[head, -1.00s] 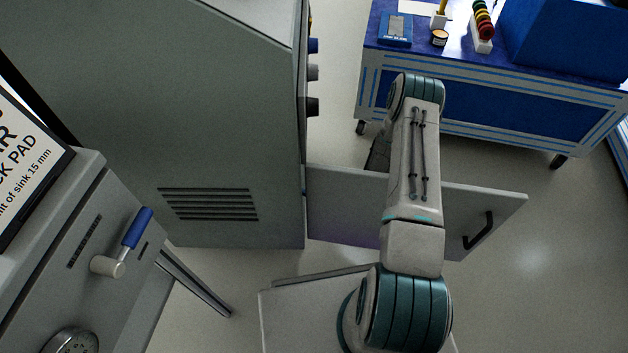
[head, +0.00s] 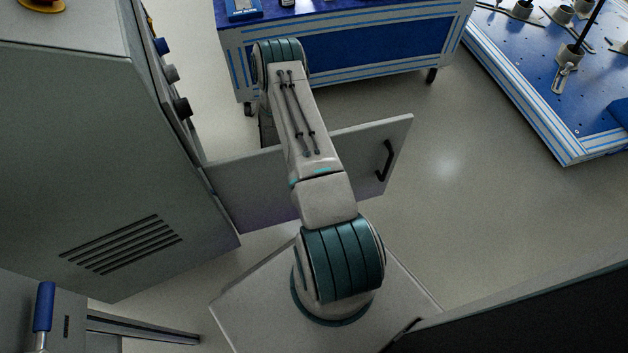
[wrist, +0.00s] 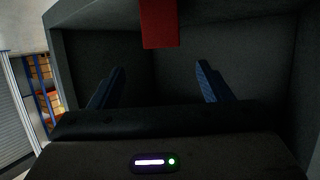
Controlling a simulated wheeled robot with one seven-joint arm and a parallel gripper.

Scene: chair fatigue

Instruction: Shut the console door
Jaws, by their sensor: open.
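The console (head: 90,140) is a grey cabinet at the left of the head view, with a vent low on its side. Its grey door (head: 362,150) stands wide open, jutting out to the right from the cabinet's front edge. A black handle (head: 386,160) sits near the door's free edge. My arm crosses over the door and hides its middle. My gripper is hidden in the head view. In the wrist view my gripper (wrist: 160,66) is open, its two blue fingers apart with nothing between them. It faces a dark, box-like interior, and a red block (wrist: 159,22) hangs at the top.
A blue workbench (head: 350,50) stands beyond the door. Another blue-topped table (head: 540,90) is at the upper right. A blue-handled lever (head: 44,305) shows at the lower left. Open floor (head: 460,190) lies right of the door. Shelves (wrist: 42,85) show at the wrist view's left.

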